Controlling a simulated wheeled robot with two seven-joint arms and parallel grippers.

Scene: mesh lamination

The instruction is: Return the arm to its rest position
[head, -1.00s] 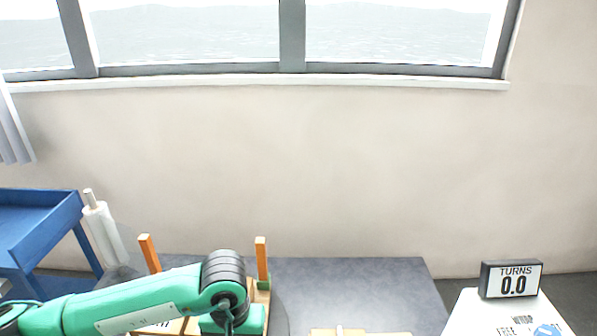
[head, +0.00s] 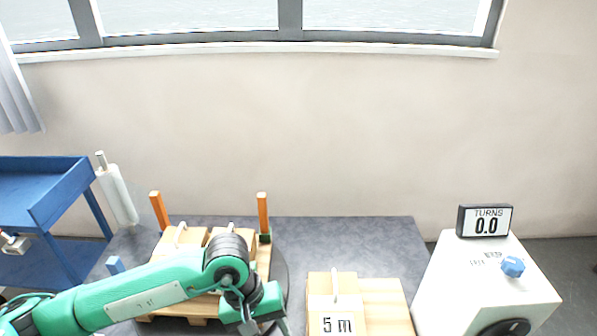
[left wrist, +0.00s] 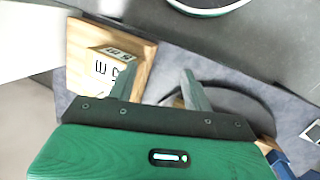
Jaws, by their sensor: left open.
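My left arm comes in from the left in the head view, bent at a dark ringed joint over the table. My left gripper (head: 272,327) points down near the bottom edge of that view, where its fingertips are hard to make out. In the left wrist view the gripper (left wrist: 158,82) shows its two fingers spread apart with nothing between them. A wooden block labelled "5 m" (head: 334,299) stands to its right in the head view, apart from it. The block also shows beyond the fingers in the left wrist view (left wrist: 103,68). My right gripper is not in view.
A dark grey table (head: 345,240) carries a wooden pallet (head: 165,308) with crates and two orange posts (head: 263,213). A white machine (head: 470,275) with a blue knob and a "TURNS 0.0" display (head: 485,221) stands right. A blue cart (head: 45,180) is left. The table's back middle is clear.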

